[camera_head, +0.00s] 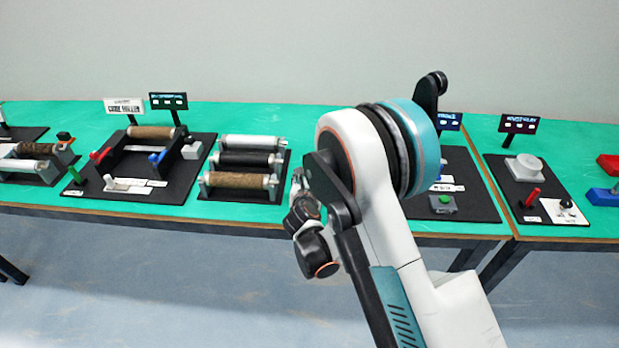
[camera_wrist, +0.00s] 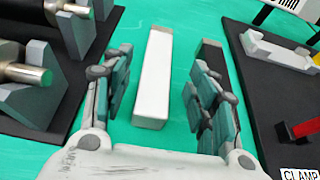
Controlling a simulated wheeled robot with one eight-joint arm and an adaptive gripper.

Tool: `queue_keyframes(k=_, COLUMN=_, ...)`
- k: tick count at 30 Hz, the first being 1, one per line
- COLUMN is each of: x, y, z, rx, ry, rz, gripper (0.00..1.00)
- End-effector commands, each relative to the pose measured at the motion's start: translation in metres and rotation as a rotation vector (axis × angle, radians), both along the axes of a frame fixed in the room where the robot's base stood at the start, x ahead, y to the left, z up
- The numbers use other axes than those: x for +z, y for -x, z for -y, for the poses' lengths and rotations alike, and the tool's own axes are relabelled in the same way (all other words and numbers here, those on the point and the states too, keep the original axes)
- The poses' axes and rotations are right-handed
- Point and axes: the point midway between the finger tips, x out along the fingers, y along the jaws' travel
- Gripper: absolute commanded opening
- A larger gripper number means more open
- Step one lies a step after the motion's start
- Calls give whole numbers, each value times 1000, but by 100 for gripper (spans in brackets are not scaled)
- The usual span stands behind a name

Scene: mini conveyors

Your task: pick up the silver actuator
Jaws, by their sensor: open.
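A long, pale silver-white block (camera_wrist: 153,80), which looks like the silver actuator, lies on the green table top in the wrist view. My gripper (camera_wrist: 162,70) is open, with one finger on each side of the block. There is a gap between the block and both fingers, and neither is seen touching it. A second, darker grey block (camera_wrist: 212,58) lies to its right, partly hidden behind the right finger. In the head view my arm covers the middle of the table, and I cannot make out the block there.
A black rack with rollers (camera_wrist: 30,74) stands close on the left in the wrist view. On the right is a black board (camera_wrist: 262,95) with a grey part, a red lever (camera_wrist: 298,130) and a clamp label. In the head view, a roller rack (camera_head: 243,158) stands left of my arm.

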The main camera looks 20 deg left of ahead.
Motion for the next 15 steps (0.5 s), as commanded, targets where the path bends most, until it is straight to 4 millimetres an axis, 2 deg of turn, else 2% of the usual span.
queue_keyframes(k=7, x=-12, y=-33, z=-11, rx=-1, ry=0, rz=1, gripper=53)
queue_keyframes(k=15, x=-13, y=-41, z=-13, rx=0, ry=-1, rz=0, gripper=53)
